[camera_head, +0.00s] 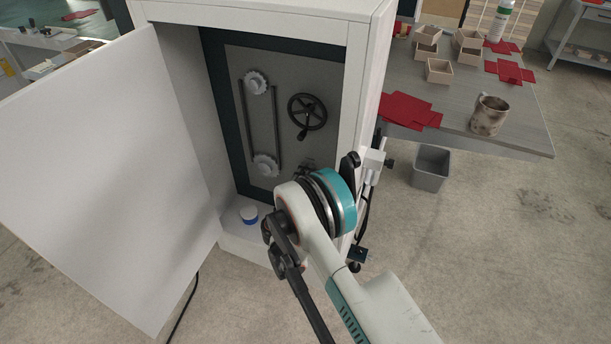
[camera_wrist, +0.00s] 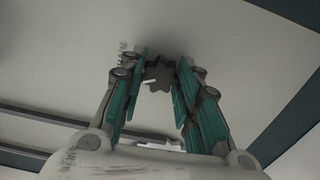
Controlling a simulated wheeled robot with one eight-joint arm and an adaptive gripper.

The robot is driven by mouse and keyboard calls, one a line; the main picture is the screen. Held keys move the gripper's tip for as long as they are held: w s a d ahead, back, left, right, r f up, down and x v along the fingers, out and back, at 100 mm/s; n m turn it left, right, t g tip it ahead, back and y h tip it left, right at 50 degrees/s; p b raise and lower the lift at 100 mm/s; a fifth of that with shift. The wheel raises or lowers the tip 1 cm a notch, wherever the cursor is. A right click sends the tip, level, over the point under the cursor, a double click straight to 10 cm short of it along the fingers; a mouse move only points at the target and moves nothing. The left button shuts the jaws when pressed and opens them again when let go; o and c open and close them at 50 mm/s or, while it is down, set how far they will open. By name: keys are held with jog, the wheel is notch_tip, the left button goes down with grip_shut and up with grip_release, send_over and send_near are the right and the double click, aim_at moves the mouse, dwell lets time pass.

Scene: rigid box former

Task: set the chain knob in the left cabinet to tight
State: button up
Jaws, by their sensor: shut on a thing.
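The left cabinet (camera_head: 358,35) stands with its door open to the left. Its inner panel (camera_head: 285,75) is grey. In the wrist view the dark lobed knob (camera_wrist: 158,74) is between the fingertips of my gripper (camera_wrist: 160,80), which is shut on it. A small pale mark shows on the knob's left side. Printed lettering is on the panel left of the knob, too small to read. In the head view my wrist covers the lower right of the panel and hides most of the knob and gripper.
A black handwheel (camera_head: 307,117) is above my wrist. Two sprockets (camera_head: 257,82) with a chain are on its left. The white door (camera_head: 110,180) bounds the left. A table (camera_head: 450,95) and grey bin (camera_head: 431,168) stand right.

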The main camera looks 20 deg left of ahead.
jog(key=m, duration=0.5)
jog(key=shift+d, duration=0.1)
jog(key=shift+m, duration=0.3)
dwell(0.4)
jog(key=o, duration=1.1)
jog(key=shift+f, duration=0.1)
